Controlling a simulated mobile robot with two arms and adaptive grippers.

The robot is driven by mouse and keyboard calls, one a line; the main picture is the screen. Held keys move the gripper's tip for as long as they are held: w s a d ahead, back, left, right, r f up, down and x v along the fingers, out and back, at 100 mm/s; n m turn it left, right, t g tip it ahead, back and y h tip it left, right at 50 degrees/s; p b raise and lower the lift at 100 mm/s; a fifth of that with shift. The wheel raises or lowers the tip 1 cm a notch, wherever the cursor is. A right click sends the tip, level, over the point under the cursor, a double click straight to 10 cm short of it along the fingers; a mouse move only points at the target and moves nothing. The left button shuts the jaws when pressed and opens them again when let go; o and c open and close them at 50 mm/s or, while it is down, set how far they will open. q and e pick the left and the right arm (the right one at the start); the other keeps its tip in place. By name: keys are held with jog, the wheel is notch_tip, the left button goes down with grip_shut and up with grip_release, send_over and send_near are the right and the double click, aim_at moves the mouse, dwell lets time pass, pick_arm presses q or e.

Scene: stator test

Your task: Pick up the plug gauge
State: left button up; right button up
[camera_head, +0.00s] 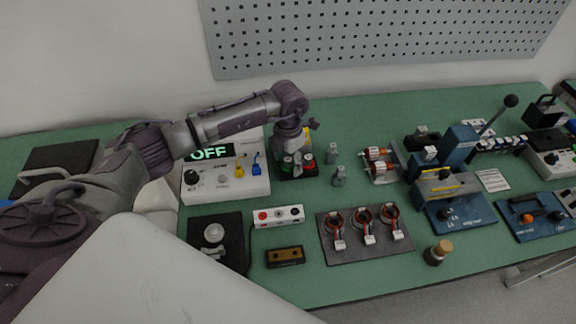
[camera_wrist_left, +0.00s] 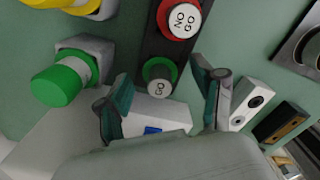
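A dark holder (camera_head: 300,172) on the green bench carries round pieces with red and green rims. In the left wrist view, a green-rimmed piece marked GO (camera_wrist_left: 160,76) and a red-rimmed piece marked NO GO (camera_wrist_left: 181,17) sit in line on the dark holder (camera_wrist_left: 166,48). I cannot tell whether they are two ends of one plug gauge or separate ones. My left gripper (camera_head: 291,157) is over the holder, fingers spread. In its wrist view the left gripper (camera_wrist_left: 163,97) is open, with the GO piece between and slightly beyond the fingers. My right gripper is not in view.
A grey block with a green cylinder (camera_wrist_left: 58,84) stands close by. A white control box with an OFF display (camera_head: 222,184) stands left of the holder. Small grey parts (camera_head: 338,176) lie to its right.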

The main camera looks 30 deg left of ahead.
pick_arm(q)
grip_shut()
jog(key=shift+r, duration=0.1)
jog(key=shift+r, duration=0.4)
jog(key=r, duration=0.1)
jog(key=r+b, duration=0.1)
jog(key=d+r+b, duration=0.1)
jog(key=shift+w+r, duration=0.25)
jog(key=w+d+r+b, duration=0.3)
jog(key=w+d+r, duration=0.2)
jog(key=d, duration=0.4)
jog(key=shift+d+r, duration=0.2)
jog(key=shift+r, duration=0.6)
jog(key=shift+s, duration=0.1)
